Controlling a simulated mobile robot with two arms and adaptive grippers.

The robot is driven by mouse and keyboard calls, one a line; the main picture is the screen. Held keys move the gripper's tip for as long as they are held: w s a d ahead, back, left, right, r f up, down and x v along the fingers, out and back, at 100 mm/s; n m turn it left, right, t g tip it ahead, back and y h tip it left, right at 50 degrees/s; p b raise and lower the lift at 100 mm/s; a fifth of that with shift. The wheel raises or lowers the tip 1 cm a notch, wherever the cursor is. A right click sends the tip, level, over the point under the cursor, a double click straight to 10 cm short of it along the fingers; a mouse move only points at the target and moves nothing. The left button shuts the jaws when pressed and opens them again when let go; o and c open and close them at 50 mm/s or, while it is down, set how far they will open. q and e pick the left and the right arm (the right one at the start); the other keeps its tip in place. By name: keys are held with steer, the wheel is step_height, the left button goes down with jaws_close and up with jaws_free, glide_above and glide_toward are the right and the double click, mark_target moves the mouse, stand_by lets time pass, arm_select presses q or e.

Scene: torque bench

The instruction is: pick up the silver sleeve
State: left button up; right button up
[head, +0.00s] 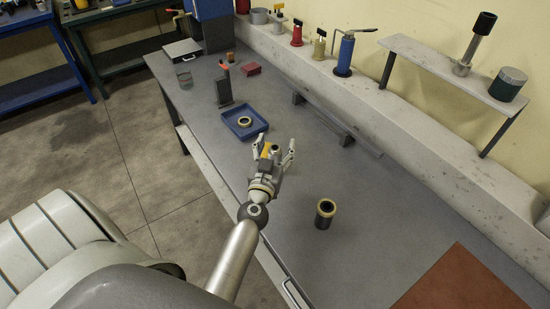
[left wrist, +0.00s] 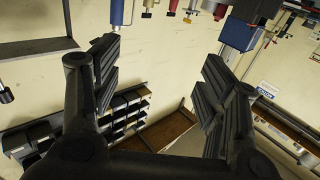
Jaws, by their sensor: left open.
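My left gripper (head: 274,147) is over the bench near its front edge, with its fingers apart. The left wrist view shows the spread fingers (left wrist: 160,85) with nothing held between them. A dark hollow cylinder with a brass-coloured rim (head: 325,213) stands upright on the bench, right of and nearer than the gripper. A ring-shaped piece (head: 245,121) lies in a blue tray (head: 233,131) beyond the gripper. A short silver-grey cylinder (head: 259,16) stands on the back ledge. I cannot tell for certain which thing is the silver sleeve. My right gripper is not in view.
A grey raised shelf (head: 440,66) at the back right carries a dark-topped post (head: 474,45) and a green canister (head: 508,84). A low rail (head: 337,124) lies along the bench's back. A brown mat (head: 460,283) covers the front right. The middle bench is mostly clear.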

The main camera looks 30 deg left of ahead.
arm_select(q)
steer(key=a+f+y, duration=0.1)
steer(key=a+f, duration=0.1)
steer(key=b, duration=0.6)
glide_toward(274, 151)
steer(key=shift+n+g, duration=0.4)
steer(key=x, duration=0.4)
steer(key=shift+w+d+f, duration=0.1)
steer(key=shift+w+r, duration=0.3)
steer(key=x, duration=0.7)
steer(key=shift+f, duration=0.1)
steer(key=shift+s, duration=0.1)
steer(key=c, duration=1.2)
jaws_close()
